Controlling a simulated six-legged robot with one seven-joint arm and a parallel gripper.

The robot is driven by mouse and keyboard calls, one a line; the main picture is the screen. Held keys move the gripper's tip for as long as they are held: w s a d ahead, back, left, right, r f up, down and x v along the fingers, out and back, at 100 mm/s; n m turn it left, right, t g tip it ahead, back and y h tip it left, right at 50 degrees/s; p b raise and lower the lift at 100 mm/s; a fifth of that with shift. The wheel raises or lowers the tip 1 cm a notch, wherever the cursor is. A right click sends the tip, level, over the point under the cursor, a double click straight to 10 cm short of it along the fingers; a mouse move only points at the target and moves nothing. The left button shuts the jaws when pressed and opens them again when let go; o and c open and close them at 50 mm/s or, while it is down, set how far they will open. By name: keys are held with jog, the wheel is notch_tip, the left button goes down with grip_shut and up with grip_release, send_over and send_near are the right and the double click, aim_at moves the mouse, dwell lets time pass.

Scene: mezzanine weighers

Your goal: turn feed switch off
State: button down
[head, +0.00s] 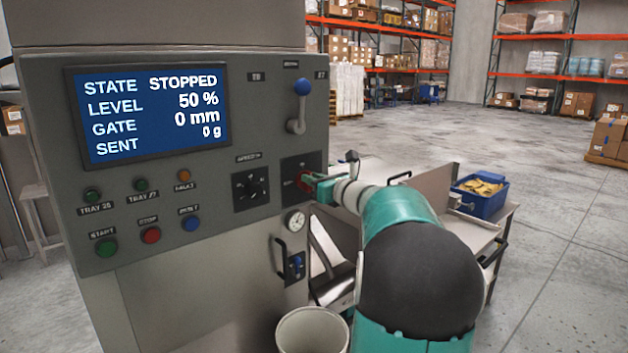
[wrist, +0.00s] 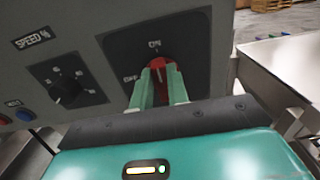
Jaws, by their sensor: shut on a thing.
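The feed switch is a red rotary knob (wrist: 168,72) on a dark plate marked ON at the top and OFF at the left. In the head view the knob (head: 303,180) is mostly hidden by my gripper (head: 310,183), at the lower right of the grey panel. In the wrist view the two green fingers of my gripper (wrist: 160,80) are shut on the knob. A pale mark on it seems to point up towards ON, but the fingers hide part of it. The display (head: 155,112) reads STOPPED, level 50 %, gate 0 mm, sent 0 g.
Left of the switch is a black speed dial (head: 250,188), also in the wrist view (wrist: 68,86). A blue-knobbed lever (head: 298,105) is above. Several push-buttons (head: 150,235) sit lower left. A white bin (head: 312,330) and a blue crate (head: 482,205) stand nearby.

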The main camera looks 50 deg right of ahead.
jog(key=shift+n, duration=0.3)
jog(key=shift+a+f+n, duration=0.25)
jog(key=shift+n, duration=2.6)
jog(key=shift+a+f+n, duration=0.2)
jog(key=shift+f+n, duration=0.1)
jog(key=shift+n, duration=2.6)
jog(key=shift+a+f+n, duration=0.25)
jog(key=shift+n, duration=2.6)
jog(key=c, duration=1.4)
grip_release()
jog(key=shift+o, duration=0.2)
jog(key=s+a, duration=0.1)
jog(key=s, duration=1.2)
jog(key=shift+s+a, duration=0.3)
